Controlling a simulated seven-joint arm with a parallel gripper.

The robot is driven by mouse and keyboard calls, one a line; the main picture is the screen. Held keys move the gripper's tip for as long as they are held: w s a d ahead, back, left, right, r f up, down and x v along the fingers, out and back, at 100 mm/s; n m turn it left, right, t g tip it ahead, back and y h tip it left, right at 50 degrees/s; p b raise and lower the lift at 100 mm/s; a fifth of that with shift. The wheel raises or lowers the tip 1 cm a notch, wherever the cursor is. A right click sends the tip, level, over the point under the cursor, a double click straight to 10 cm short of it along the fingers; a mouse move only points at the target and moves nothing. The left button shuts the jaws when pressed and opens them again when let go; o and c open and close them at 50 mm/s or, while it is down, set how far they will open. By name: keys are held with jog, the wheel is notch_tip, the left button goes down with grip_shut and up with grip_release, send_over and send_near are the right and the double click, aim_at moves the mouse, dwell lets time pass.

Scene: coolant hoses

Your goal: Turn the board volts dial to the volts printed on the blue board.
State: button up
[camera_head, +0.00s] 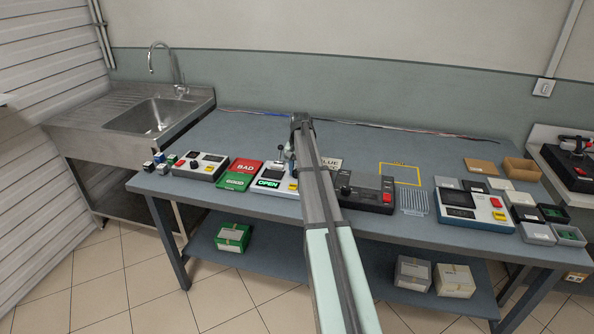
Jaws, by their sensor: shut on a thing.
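My arm (318,190) reaches up the middle of the picture, over the bench. Its dark far end (301,122) shows above the bench, but my gripper's fingers are hidden and I cannot make out what they hold. A light card with "BLUE" (332,163) printed on it is partly covered by my arm. The rest of its print, including any volts figure, is not readable. A black unit (371,191) with a dark knob and red buttons stands just right of my arm. I cannot read which dial is the board volts dial, and no blue board is clearly visible.
Left of my arm are a unit with an "OPEN" display (269,183), red "BAD" (246,167) and green "GOOD" (236,182) areas, and a grey-white unit with a knob (201,165). A meter (472,207) and several small bins stand right. The bench's back is mostly clear.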

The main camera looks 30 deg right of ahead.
jog(key=n, duration=0.5)
jog(key=shift+n, duration=0.3)
jog(key=n, duration=0.4)
jog(key=shift+w+d+n, duration=0.1)
jog(key=shift+n, duration=0.2)
jog(key=shift+g, duration=0.3)
jog(key=o, duration=1)
jog(key=shift+r, duration=0.1)
jog(key=r, duration=1.3)
jog(key=shift+d+r, duration=0.3)
